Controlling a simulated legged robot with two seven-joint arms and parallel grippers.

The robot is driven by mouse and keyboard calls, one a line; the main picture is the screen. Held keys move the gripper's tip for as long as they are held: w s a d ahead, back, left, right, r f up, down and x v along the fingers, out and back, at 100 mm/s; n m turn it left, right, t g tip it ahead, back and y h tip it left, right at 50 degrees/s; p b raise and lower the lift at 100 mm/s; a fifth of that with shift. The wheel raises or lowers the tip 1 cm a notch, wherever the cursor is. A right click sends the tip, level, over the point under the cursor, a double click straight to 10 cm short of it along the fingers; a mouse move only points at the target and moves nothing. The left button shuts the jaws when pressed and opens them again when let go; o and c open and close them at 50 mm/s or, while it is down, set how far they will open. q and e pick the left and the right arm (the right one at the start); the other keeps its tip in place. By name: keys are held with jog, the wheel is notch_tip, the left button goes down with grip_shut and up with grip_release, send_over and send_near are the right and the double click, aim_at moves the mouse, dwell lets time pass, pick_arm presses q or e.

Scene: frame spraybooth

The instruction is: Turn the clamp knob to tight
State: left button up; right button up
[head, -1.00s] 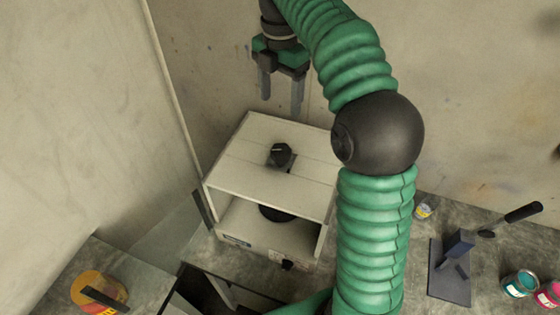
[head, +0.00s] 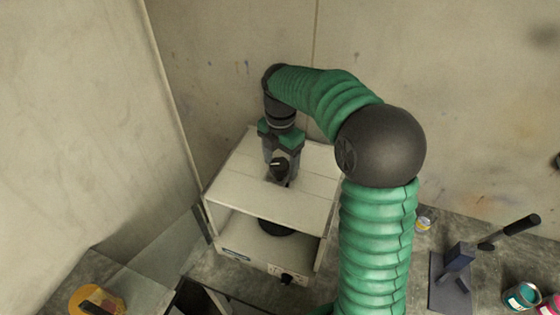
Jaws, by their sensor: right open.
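A small dark knob with a pale pointer mark (head: 279,166) sits on the top plate of a cream box-shaped fixture (head: 236,189). My right gripper (head: 283,172), grey with green parts, points down at the knob. Its jaws are open, and its fingers are low beside or just behind the knob, partly hidden by it. I cannot tell whether they touch it. A round dark disc (head: 277,228) shows inside the fixture, below the top plate. My left gripper is not in view.
A second dark knob (head: 287,279) is on the fixture's front. A dark press-like tool with a lever (head: 451,278) and paint tins (head: 521,295) stand at right. A yellow round object (head: 97,300) lies at lower left. Walls stand close behind and left.

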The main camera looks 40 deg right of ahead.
jog(key=shift+a, duration=0.1)
jog(key=c, duration=1.4)
jog(key=shift+o, duration=0.2)
